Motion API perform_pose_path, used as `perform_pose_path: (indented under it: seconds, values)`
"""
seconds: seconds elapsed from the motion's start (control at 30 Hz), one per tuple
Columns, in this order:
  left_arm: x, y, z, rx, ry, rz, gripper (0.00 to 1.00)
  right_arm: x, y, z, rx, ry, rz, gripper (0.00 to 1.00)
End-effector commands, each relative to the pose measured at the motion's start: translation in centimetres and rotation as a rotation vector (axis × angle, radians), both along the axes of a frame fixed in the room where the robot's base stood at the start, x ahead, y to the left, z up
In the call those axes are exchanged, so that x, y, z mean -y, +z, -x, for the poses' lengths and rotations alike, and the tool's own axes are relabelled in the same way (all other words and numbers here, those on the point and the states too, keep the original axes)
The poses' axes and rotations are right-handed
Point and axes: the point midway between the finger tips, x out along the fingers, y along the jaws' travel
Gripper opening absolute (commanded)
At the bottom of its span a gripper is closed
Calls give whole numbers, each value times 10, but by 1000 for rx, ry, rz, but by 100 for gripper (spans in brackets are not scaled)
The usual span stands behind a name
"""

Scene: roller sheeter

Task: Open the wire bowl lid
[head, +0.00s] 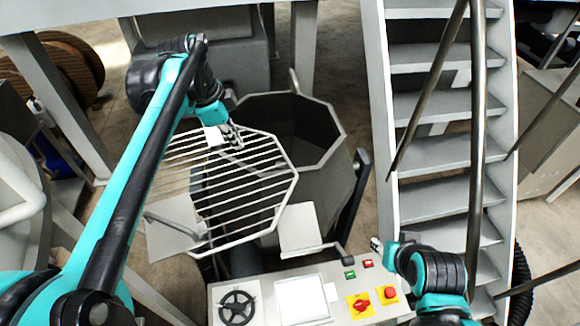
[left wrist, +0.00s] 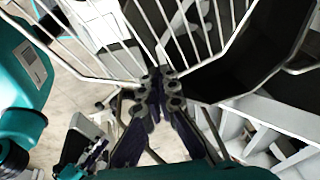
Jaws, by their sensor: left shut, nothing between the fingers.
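The wire bowl lid (head: 240,187), an eight-sided frame with parallel rods, stands out to the left and front of the dark bowl (head: 322,165) in the head view. The bowl's mouth is largely uncovered behind it. My left gripper (head: 236,140) is at the lid's far edge, over the bowl side. In the left wrist view the gripper (left wrist: 158,90) is shut with nothing between its fingers, its tips close to the lid's rim (left wrist: 112,78); I cannot tell whether they touch. My right gripper (head: 377,244) is beside the control panel, and its fingers are too small to read.
A control panel (head: 240,284) with a black handwheel (head: 237,308), buttons and a red knob stands in front of the bowl. A grey staircase (head: 440,155) with handrails rises to the right. Cable reels (head: 75,60) stand at the far left.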

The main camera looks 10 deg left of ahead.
Motion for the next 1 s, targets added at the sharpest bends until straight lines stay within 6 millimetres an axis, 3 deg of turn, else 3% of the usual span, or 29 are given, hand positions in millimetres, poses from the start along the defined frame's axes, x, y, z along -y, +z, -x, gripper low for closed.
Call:
perform_pose_path:
  seconds: [0.03, 0.1, 0.2, 0.3, 0.53, 0.9, 1.0]
  values:
    - [36, -14, -24, -18, 40, 34, 0, 0, -7, 0, 0, 0, 0, 40]
    - [75, -25, -46, -45, 116, 74, 0, 0, -11, 0, 0, 0, 0, 40]
    - [116, -37, -65, -78, 195, 116, 0, 0, -14, 0, 0, 0, 0, 40]
    - [138, -43, -73, -97, 238, 136, 0, 0, -15, 0, 0, 0, 0, 40]
    - [148, -65, -78, -101, 252, 140, 0, 0, -13, 0, 0, 0, 0, 40]
    - [170, -138, -91, -101, 251, 140, 0, 0, -8, 0, 0, 0, 0, 40]
    - [153, -136, -81, -101, 256, 140, 0, 0, -3, 0, 0, 0, 0, 40]
